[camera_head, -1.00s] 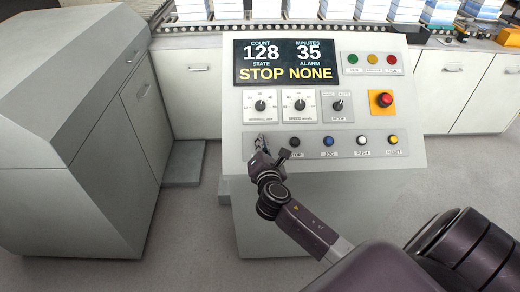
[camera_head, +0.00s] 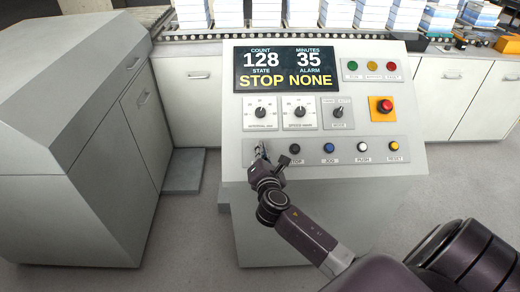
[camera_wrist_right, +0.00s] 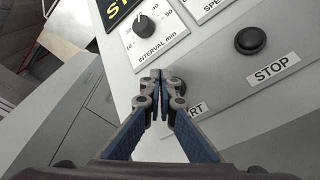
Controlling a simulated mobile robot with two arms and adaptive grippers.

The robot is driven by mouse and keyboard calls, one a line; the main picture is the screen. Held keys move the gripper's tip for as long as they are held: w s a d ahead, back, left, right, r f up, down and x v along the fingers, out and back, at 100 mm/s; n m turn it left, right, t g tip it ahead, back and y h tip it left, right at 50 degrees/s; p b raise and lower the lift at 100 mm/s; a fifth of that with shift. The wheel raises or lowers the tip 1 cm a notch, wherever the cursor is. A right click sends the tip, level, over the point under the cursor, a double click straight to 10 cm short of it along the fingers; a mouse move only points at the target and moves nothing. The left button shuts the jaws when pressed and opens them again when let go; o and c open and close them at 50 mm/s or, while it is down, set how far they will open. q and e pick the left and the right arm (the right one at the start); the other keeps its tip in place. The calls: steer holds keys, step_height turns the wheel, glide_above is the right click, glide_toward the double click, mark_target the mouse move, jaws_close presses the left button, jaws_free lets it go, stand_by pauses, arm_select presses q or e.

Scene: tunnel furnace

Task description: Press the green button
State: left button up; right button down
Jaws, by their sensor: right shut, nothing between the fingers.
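The control panel (camera_head: 320,210) stands ahead of me with a row of push buttons along its lower face. My right gripper (camera_head: 262,154) is shut and empty at the left end of that row, left of the black STOP button (camera_head: 295,149). No green push button is visible; the START button's spot is hidden behind the fingers. I cannot tell whether the fingertips touch the panel. The display (camera_head: 290,68) reads STOP. My left gripper is not in view.
A green lamp (camera_head: 353,65) sits at the panel's upper right, above a red emergency button (camera_head: 385,106) on a yellow plate. Blue, white and yellow buttons (camera_head: 394,146) continue the row rightward.

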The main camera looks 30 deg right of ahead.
steer(key=shift+f, duration=0.15)
stand_by(0.6)
steer(key=shift+w+d+f, duration=0.1)
steer(key=shift+w+f, duration=0.1)
steer(key=shift+w+d+f+b, duration=0.15)
steer(key=shift+w+f+b, duration=0.1)
steer(key=shift+f+b, duration=0.25)
stand_by(0.8)
stand_by(0.3)
steer(key=shift+s+a+r+p, duration=0.3)
steer(key=shift+s+r+p, duration=0.2)
steer(key=shift+r+p, duration=0.35)
steer(key=shift+s+a+r+p, duration=0.2)
steer(key=shift+r+p, duration=0.3)
steer(key=shift+p, duration=0.2)
steer(key=s+r+p, duration=0.1)
steer(key=s+a+r+p, duration=0.1)
steer(key=r+p, duration=0.1)
